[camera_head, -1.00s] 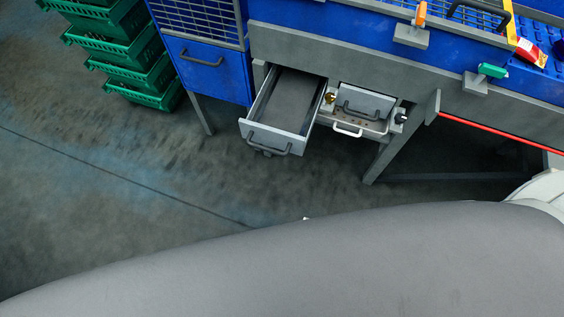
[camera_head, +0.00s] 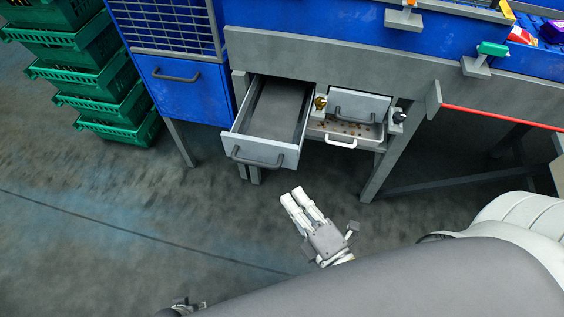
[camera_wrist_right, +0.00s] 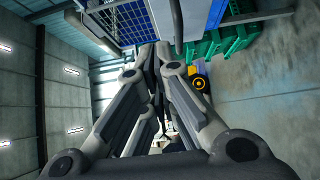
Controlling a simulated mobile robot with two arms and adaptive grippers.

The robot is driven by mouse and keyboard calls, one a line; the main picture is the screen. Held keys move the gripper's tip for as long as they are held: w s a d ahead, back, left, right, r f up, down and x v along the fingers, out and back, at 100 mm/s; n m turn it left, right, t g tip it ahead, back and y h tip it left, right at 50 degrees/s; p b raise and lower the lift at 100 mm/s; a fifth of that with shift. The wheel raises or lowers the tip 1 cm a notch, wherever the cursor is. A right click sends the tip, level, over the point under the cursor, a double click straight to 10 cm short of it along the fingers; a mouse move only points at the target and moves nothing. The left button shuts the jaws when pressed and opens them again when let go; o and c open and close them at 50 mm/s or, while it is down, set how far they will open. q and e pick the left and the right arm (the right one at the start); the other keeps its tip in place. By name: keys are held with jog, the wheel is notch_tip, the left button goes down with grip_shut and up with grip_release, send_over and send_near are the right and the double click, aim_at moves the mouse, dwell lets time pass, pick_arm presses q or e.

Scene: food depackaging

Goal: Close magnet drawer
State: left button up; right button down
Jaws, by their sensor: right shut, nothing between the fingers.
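A grey drawer (camera_head: 258,153) with a dark handle is pulled well out of the frame under the blue machine; its inside looks empty. Beside it on the right, a tray with a white handle (camera_head: 341,143) holds brown bits and sticks out a little below a grey panel with a dark handle (camera_head: 358,115). No label shows which is the magnet drawer. My right gripper (camera_head: 293,196) is shut and empty, in front of and below the grey drawer, apart from it. Its closed fingers (camera_wrist_right: 161,48) fill the right wrist view. A small grey mechanical part at the bottom edge may be my left gripper (camera_head: 183,304).
A blue cabinet (camera_head: 183,88) stands left of the drawer, and stacked green crates (camera_head: 117,98) stand farther left. A grey table leg (camera_head: 388,160) slants down right of the tray, with a red bar (camera_head: 500,117) beyond it. The floor in front is clear.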

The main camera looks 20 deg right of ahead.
send_near(272, 147)
jog(key=w+a, duration=0.1)
jog(key=a, duration=0.2)
jog(key=w, duration=0.1)
jog(key=w+d, duration=0.2)
jog(key=shift+w, duration=0.25)
pick_arm(q)
jog(key=shift+s+f, duration=0.2)
jog(key=shift+f, duration=0.05)
